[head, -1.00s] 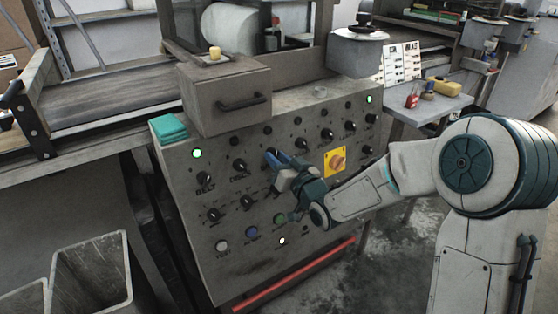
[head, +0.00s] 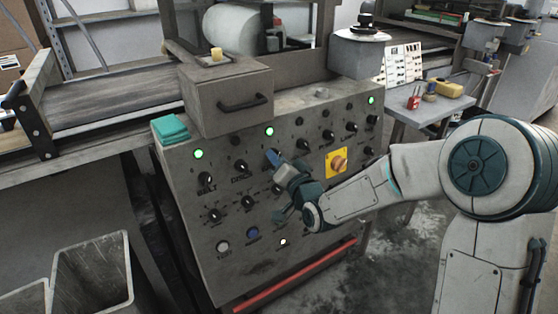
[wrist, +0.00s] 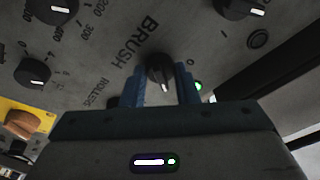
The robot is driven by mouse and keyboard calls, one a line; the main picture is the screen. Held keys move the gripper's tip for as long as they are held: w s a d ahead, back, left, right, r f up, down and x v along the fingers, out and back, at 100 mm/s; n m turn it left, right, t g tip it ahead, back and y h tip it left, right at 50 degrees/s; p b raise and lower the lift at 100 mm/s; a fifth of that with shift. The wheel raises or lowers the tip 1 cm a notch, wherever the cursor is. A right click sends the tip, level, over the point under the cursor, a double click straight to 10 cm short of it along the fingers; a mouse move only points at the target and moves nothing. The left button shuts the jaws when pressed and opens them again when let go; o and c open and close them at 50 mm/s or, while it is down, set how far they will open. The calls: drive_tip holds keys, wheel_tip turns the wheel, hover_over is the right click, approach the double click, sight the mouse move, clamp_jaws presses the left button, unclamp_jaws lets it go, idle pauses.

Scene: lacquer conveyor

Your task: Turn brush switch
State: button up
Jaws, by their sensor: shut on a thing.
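The brush switch is a black knob (wrist: 159,72) beside the printed word BRUSH in the wrist view. Its pale pointer mark shows between my blue fingers. My gripper (wrist: 160,92) is shut on this knob, one finger on each side. In the head view, my gripper (head: 272,158) reaches the upper part of the grey control panel (head: 215,265) and hides the knob. A green lamp (head: 269,131) just above my fingers is lit. A lit green lamp (wrist: 199,86) also shows beside my finger in the wrist view.
Other black knobs surround the switch, including one marked BELT (head: 205,180). An orange rotary switch on a yellow plate (head: 336,162) is close to the right. Bins (head: 93,272) stand at lower left.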

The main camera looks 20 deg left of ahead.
drive_tip(key=o, duration=1)
drive_tip(key=shift+c, duration=0.2)
drive_tip(key=shift+s+d, duration=0.1)
drive_tip(key=b+v, duration=0.4)
drive_tip(key=v, duration=0.9)
drive_tip(key=shift+s, duration=0.25)
drive_tip(key=shift+d, duration=0.2)
